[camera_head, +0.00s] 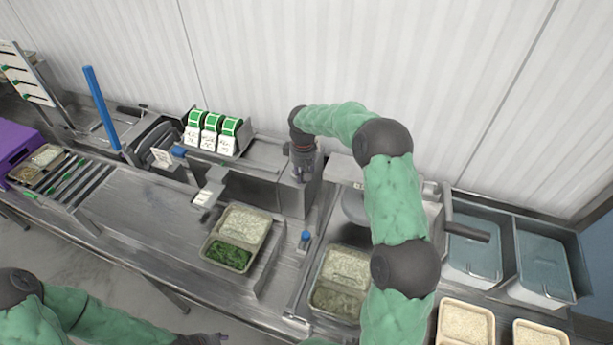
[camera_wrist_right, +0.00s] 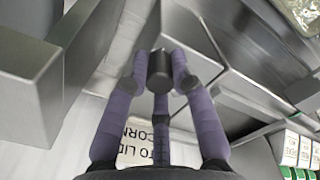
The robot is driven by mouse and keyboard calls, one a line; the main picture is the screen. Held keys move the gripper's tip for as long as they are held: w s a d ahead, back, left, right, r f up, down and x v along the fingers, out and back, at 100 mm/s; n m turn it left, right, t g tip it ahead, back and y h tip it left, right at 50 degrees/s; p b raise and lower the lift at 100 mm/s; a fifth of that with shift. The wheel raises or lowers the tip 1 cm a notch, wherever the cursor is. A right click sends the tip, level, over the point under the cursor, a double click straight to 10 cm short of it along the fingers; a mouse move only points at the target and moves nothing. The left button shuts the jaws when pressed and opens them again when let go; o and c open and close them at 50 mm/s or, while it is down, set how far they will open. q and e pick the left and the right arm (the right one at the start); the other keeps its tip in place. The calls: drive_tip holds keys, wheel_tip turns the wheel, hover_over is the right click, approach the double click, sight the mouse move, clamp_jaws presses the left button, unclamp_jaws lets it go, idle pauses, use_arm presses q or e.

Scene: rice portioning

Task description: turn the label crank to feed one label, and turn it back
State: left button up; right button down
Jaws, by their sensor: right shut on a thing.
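My right gripper (camera_head: 301,176) is at the right end of the grey metal housing at the back of the counter. In the right wrist view its purple fingers (camera_wrist_right: 160,85) are closed around a dark cylindrical knob (camera_wrist_right: 159,65), which I take for the label crank's handle. The rest of the crank is hidden in the head view by my gripper. Green and white label rolls (camera_head: 213,123) stand on top of the housing to the left. A small grey plate (camera_head: 211,187) with a white piece on it juts out in front. My left gripper (camera_head: 206,340) is at the bottom edge, mostly cut off.
A two-part tray (camera_head: 262,246) with rice and greens sits on the counter in front of the housing. Another filled tray (camera_head: 318,299) is right of it, beside my right arm. Blue-grey bins (camera_head: 545,262) stand at the right. The counter at left-centre (camera_head: 135,215) is clear.

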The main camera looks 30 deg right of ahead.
drive_tip(key=a+m+b, duration=0.1)
drive_tip(key=m, duration=0.2)
drive_tip(key=shift+a+f, duration=0.1)
drive_tip(key=shift+a, duration=0.1)
drive_tip(key=m, duration=0.1)
drive_tip(key=a+m+b, duration=0.1)
drive_tip(key=shift+w+a+m, duration=0.15)
drive_tip(key=shift+w+m, duration=0.05)
drive_tip(key=shift+m, duration=0.1)
drive_tip(key=shift+w+a+m+b, duration=0.2)
drive_tip(key=shift+a+m, duration=0.1)
drive_tip(key=shift+m, duration=0.5)
drive_tip(key=shift+w+a+m+b, duration=0.25)
drive_tip(key=shift+a+m, duration=0.05)
drive_tip(key=shift+m, duration=0.5)
drive_tip(key=shift+w+a+m+b, duration=0.2)
drive_tip(key=shift+a+m, duration=0.1)
drive_tip(key=shift+m, duration=0.5)
drive_tip(key=c, duration=1)
unclamp_jaws()
drive_tip(key=shift+a, duration=0.1)
drive_tip(key=shift+c, duration=0.2)
